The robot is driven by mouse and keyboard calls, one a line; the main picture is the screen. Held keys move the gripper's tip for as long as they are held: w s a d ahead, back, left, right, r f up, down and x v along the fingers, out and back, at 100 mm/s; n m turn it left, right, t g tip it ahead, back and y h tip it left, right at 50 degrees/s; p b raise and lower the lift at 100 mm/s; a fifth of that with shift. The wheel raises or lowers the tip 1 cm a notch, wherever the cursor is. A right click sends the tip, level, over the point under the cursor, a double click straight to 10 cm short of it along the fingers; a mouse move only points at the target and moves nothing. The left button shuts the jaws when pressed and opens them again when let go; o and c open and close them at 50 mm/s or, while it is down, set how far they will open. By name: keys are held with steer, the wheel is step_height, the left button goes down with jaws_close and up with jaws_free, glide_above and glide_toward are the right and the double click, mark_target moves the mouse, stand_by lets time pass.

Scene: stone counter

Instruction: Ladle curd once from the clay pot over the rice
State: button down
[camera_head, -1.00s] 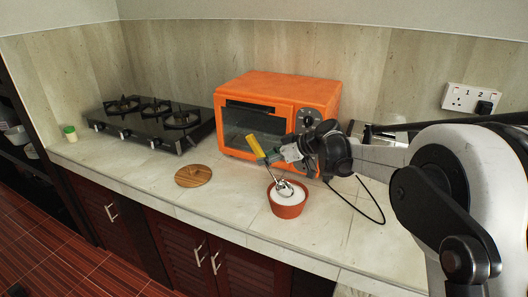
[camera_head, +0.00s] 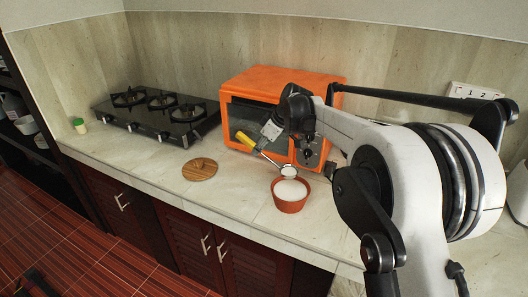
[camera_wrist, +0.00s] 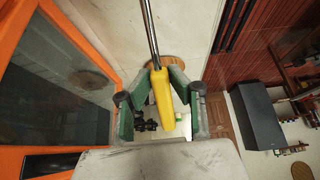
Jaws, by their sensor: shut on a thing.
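The clay pot (camera_head: 289,206) stands on the counter in front of the orange oven, with white curd (camera_head: 292,188) inside. My gripper (camera_head: 263,137) is shut on the yellow handle of the ladle (camera_head: 246,141), above and to the left of the pot. The ladle's metal shaft slopes down to its bowl (camera_head: 289,171), which is just above the pot's far rim and looks white inside. In the wrist view, the gripper (camera_wrist: 160,100) has its fingers on both sides of the ladle's yellow handle (camera_wrist: 163,98). I cannot make out any rice in either view.
The orange oven (camera_head: 293,84) stands close behind the pot and my gripper. A round wooden lid (camera_head: 200,170) lies left of the pot. A black gas hob (camera_head: 160,112) and a small green-capped jar (camera_head: 79,126) are farther left. The counter's front edge is near the pot.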

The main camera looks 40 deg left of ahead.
mark_target(252, 142)
steer(key=shift+s+a+r+p, duration=0.1)
steer(key=shift+a+r+p, duration=0.15)
steer(key=shift+r, duration=0.4)
steer(key=shift+s+a+r+p, duration=0.1)
steer(key=shift+a+r+p, duration=0.15)
steer(key=shift+r, duration=0.35)
steer(key=shift+s+a+r+p, duration=0.15)
steer(key=shift+a+r, duration=0.15)
steer(key=shift+r, duration=0.35)
steer(key=shift+w, duration=0.1)
